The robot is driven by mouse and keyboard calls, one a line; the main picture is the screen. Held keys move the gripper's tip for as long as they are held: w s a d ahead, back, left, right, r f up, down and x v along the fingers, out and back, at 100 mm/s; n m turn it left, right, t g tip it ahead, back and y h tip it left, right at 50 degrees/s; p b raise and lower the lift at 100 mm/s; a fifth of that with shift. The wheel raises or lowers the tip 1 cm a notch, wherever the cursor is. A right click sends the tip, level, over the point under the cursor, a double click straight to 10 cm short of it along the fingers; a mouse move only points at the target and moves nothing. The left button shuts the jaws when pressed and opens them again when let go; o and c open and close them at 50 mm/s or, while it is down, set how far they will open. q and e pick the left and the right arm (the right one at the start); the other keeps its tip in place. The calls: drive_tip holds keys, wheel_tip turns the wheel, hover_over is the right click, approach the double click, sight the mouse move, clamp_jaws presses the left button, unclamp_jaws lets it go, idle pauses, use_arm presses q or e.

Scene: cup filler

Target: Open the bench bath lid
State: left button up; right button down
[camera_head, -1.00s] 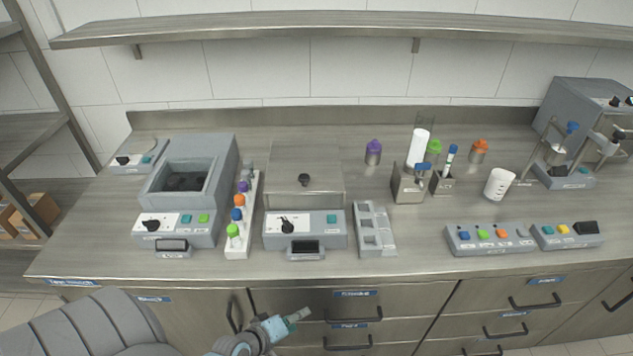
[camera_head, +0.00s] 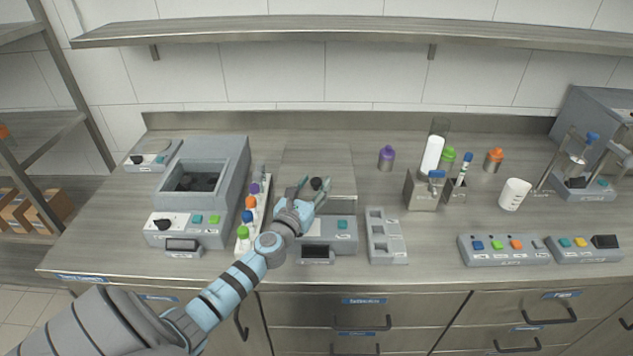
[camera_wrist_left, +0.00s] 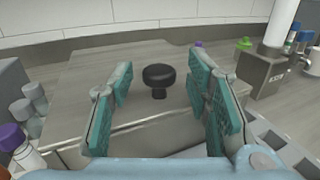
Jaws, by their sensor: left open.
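The bench bath is the grey unit in the middle left of the bench, with a flat metal lid (camera_head: 335,165) that lies shut. A black round knob (camera_head: 316,184) stands on the lid; it also shows in the left wrist view (camera_wrist_left: 158,76). My left gripper (camera_head: 315,186) is over the lid at the knob. In the left wrist view its two teal-padded fingers (camera_wrist_left: 165,95) are apart, with the knob seen between them and a gap on both sides. The gripper is empty. My arm hides part of the bath's front panel. My right gripper is not in view.
A rack of coloured-cap bottles (camera_head: 246,222) stands close to the left of my arm. An open-well unit (camera_head: 215,165) is further left. A grey slotted tray (camera_head: 386,250) lies right of the bath. A metal holder (camera_head: 421,192) and bottles stand behind right.

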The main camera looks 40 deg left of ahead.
use_arm(q)
drive_tip(key=shift+x, duration=1)
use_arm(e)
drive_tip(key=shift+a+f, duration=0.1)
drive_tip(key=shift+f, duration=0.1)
